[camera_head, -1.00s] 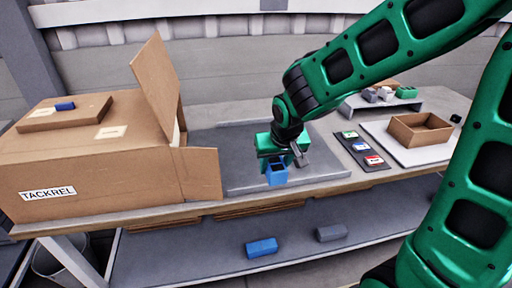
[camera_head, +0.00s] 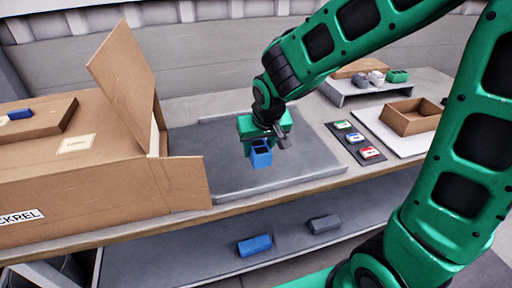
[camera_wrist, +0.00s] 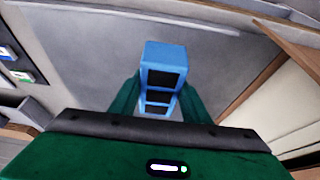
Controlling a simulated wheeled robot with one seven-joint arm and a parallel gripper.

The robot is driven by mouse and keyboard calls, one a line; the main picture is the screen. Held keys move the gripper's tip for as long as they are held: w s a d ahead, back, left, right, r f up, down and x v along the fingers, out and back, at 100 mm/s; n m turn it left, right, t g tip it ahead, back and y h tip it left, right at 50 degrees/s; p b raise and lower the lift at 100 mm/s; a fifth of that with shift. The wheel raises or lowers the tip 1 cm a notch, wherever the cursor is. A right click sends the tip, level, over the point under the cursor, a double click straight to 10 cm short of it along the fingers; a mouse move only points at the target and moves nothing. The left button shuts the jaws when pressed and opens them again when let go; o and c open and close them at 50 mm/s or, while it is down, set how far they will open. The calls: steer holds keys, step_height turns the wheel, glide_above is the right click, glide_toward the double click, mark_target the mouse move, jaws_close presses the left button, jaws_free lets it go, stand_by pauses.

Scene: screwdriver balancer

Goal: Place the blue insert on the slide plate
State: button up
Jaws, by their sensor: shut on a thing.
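The blue insert (camera_head: 261,154) is a small open-topped block with dark hollow compartments. My gripper (camera_head: 258,141) is shut on it and holds it over the grey slide plate (camera_head: 215,175). In the wrist view the blue insert (camera_wrist: 163,68) sits between the two green fingers, with the grey slide plate (camera_wrist: 85,50) beyond it. I cannot tell whether the insert's underside touches the plate. The gripper body hides part of the insert's near end.
A large open cardboard box (camera_head: 90,165) stands left of the plate, its flap reaching the plate's edge. A dark strip with coloured cards (camera_head: 356,141) lies to the right. A cardboard tray (camera_head: 411,117) sits farther right. Blue (camera_head: 255,245) and grey (camera_head: 325,224) blocks lie on the lower shelf.

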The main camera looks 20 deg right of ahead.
steer(key=w+d+f, duration=0.1)
steer(key=w+f, duration=0.1)
steer(key=w, duration=0.1)
steer(key=w+d+f, duration=0.1)
steer(key=w+f, duration=0.1)
steer(key=w, duration=0.2)
steer(key=w+d+f, duration=0.1)
steer(key=w+f, duration=0.2)
steer(key=w, duration=0.1)
steer(key=shift+d, duration=0.2)
steer(key=shift+f, duration=2)
steer(key=o, duration=1)
steer(key=v, duration=1.2)
steer(key=shift+s+d+r, duration=0.1)
